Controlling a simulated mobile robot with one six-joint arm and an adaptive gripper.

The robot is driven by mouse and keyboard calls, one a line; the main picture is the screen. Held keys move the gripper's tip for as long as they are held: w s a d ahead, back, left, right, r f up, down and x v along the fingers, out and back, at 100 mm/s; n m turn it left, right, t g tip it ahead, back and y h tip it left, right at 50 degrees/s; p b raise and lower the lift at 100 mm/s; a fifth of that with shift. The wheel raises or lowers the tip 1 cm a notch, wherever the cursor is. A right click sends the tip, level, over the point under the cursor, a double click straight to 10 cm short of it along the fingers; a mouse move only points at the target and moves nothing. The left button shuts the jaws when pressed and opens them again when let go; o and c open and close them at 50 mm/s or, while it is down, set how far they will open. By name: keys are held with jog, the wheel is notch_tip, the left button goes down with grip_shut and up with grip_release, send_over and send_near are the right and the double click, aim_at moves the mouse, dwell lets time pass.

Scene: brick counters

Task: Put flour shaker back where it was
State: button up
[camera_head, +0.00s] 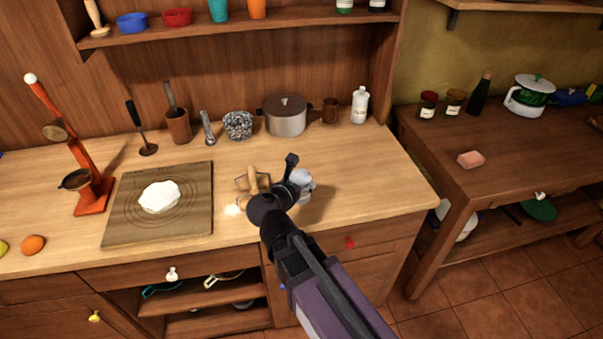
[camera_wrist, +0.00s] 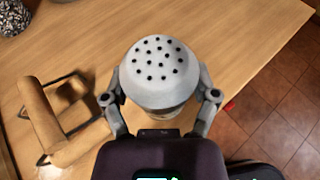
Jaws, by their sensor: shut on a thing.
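The flour shaker (camera_wrist: 160,75) is a pale grey-white can with a domed top full of dark holes. In the wrist view it stands between the two fingers of my gripper (camera_wrist: 163,105), which is shut on it. In the head view the shaker (camera_head: 304,180) shows only in part beside my gripper (camera_head: 296,185), over the right part of the wooden counter (camera_head: 370,185). My wrist hides much of it there. I cannot tell whether its base touches the counter.
A wooden tool with a metal frame (camera_wrist: 55,125) lies close left of my gripper. A board (camera_head: 120,228) with white dough (camera_head: 159,197) is further left. Along the back stand a steel pot (camera_head: 285,118), a brown cup (camera_head: 330,110) and a white bottle (camera_head: 359,105). The counter's right part is clear.

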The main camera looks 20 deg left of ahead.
jog(key=shift+w, duration=0.1)
jog(key=w+a, duration=0.1)
jog(key=w, duration=0.3)
jog(key=w+a+f+b, duration=0.1)
jog(key=w+a, duration=0.1)
jog(key=w, duration=0.3)
jog(key=w+a, duration=0.1)
jog(key=w, duration=0.3)
jog(key=shift+w+a+f, duration=0.2)
jog(key=shift+w+a, duration=0.2)
jog(key=shift+w+a, duration=0.2)
jog(key=shift+w, duration=0.3)
jog(key=shift+w+f+b, duration=0.2)
jog(key=shift+f+b, duration=0.1)
jog(key=shift+b, duration=0.2)
jog(key=shift+s+f+b, duration=0.1)
jog(key=shift+f+b, duration=1.4)
jog(key=shift+f, duration=0.05)
jog(key=shift+f, duration=0.1)
jog(key=o, duration=1.1)
